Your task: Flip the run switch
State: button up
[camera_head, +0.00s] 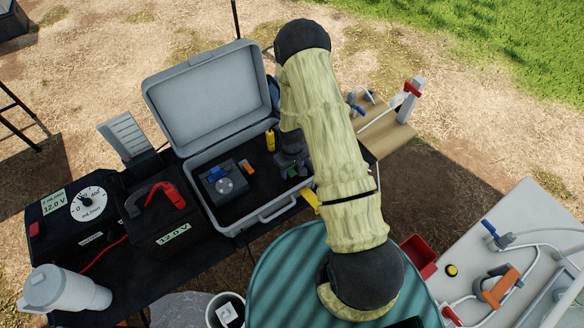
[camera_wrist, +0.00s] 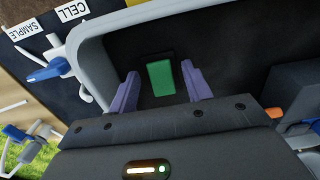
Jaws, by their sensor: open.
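My gripper (camera_wrist: 161,82) is open, with its two purple fingers apart and pointing down into the grey case (camera_wrist: 94,55). A small green block (camera_wrist: 160,78) lies on the dark case floor between and beyond the fingertips; I cannot tell its gap from them. In the head view my gripper (camera_head: 292,163) is over the right side of the open case (camera_head: 207,95), partly hidden by my sleeved arm. No part is readably marked as the run switch. A small red part (camera_head: 34,229) sits on the black meter box (camera_head: 75,212) at far left, away from my gripper.
The case also holds a dark instrument with a dial (camera_head: 224,185), a yellow bottle (camera_head: 270,140) and an orange piece (camera_head: 247,167). A black battery box (camera_head: 165,215) and white jug (camera_head: 65,291) stand left. Tubing and valves (camera_head: 500,240) are on the right bench.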

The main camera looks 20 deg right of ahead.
jog(key=c, duration=1)
jog(key=shift+f+g, duration=0.1)
jog(key=shift+g, duration=0.2)
jog(key=shift+w+a+g+h+b, duration=0.1)
jog(key=shift+w+g+h+b, duration=0.2)
jog(key=shift+g+b, duration=0.35)
jog(key=shift+w+a+g+h+b, duration=0.15)
jog(key=shift+g+h+b, duration=0.25)
jog(key=shift+g, duration=0.35)
jog(key=shift+g+b, duration=0.3)
jog(key=shift+g, duration=0.2)
jog(key=shift+o, duration=0.2)
